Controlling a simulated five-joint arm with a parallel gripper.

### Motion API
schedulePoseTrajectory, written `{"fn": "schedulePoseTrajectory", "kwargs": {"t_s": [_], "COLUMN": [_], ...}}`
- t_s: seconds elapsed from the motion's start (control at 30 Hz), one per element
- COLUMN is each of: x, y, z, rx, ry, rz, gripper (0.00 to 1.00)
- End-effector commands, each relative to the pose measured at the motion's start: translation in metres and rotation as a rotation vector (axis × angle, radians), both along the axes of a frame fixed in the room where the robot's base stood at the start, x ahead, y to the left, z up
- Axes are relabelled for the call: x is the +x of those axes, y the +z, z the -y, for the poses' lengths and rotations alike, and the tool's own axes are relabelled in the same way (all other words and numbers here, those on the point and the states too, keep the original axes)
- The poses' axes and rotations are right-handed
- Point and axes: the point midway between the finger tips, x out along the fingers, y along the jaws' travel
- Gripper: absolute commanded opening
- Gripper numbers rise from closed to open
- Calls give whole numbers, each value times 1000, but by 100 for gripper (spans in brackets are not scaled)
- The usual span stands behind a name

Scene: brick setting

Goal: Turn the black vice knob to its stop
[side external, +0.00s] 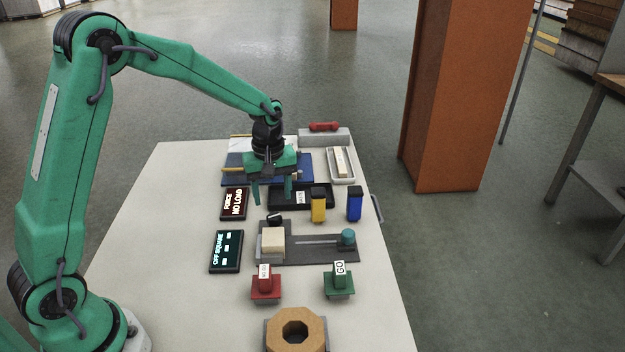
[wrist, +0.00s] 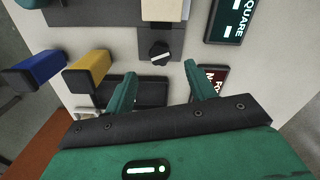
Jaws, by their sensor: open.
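The black vice knob (side external: 274,219) sits at the far end of a dark grey vice plate (side external: 325,252). In the wrist view the knob (wrist: 160,52) is round with a white pointer line, tilted in the picture. A cream block (side external: 273,241) stands on the plate beside the knob. My gripper (side external: 272,197) is open and empty, pointing down beyond the knob, above the table. In the wrist view my gripper (wrist: 160,72) has its fingers spread, with the knob just past the gap between the tips, apart from both.
A yellow block (side external: 318,206) and blue block (side external: 354,205) stand right of my gripper. Red stamp (side external: 265,284), green stamp (side external: 339,281) and wooden ring (side external: 270,338) are nearer. The table's left side is clear.

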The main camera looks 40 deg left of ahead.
Motion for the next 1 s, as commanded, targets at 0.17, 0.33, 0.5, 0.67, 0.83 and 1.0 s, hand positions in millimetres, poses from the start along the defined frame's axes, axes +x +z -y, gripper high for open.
{"fn": "schedulePoseTrajectory", "kwargs": {"t_s": [0.17,0.33,0.5,0.67,0.83,1.0], "x": [-3,-13,-23,-32,-43,-55], "y": [24,41,56,70,84,96], "z": [1,2,4,5,7,8], "rx": [1,3,7,11,17,24], "ry": [-18,-74,-128,-179,-234,-287], "rz": [11,36,62,86,111,136], "gripper": [55,55,55,55,55,55]}}
